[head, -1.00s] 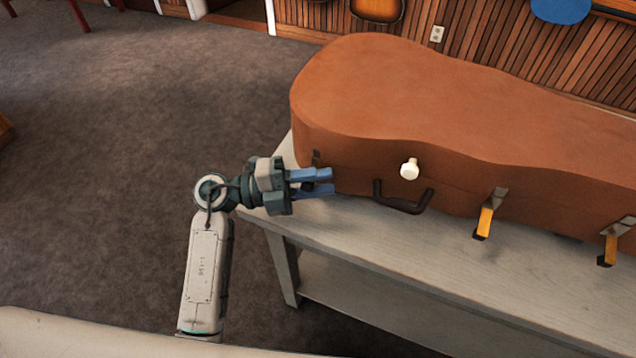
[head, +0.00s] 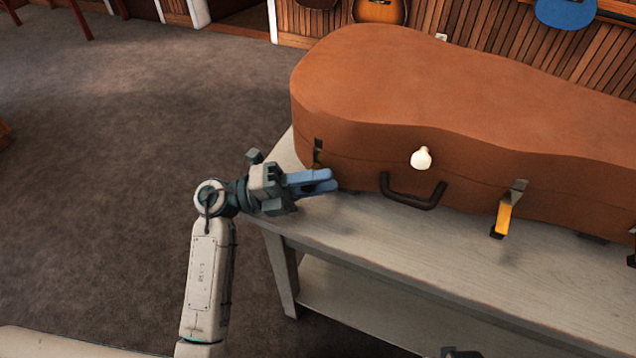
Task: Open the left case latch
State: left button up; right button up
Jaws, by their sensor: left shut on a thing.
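A brown instrument case (head: 400,85) lies closed on a grey wooden bench. The left case latch (head: 318,150) is on its front side near the left end. Only its dark upper part shows; its lower part is hidden by my gripper. My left gripper (head: 328,181), with blue fingers, is at the latch's lower part and shut on it, its fingers close together. A second latch (head: 507,212) with an orange lever hangs right of the handle. A dark piece at the bottom edge may be part of my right gripper (head: 460,352); its fingers do not show.
A black handle (head: 412,196) and a cream knob (head: 421,158) stick out from the case front. The bench (head: 400,250) has a clear strip in front of the case. A wood-panelled wall with instruments stands behind. Open carpet (head: 130,140) lies to the left.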

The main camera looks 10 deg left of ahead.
jog(key=shift+w+r, duration=0.15)
jog(key=shift+r, duration=0.25)
pick_arm(q)
jog(key=o, duration=0.8)
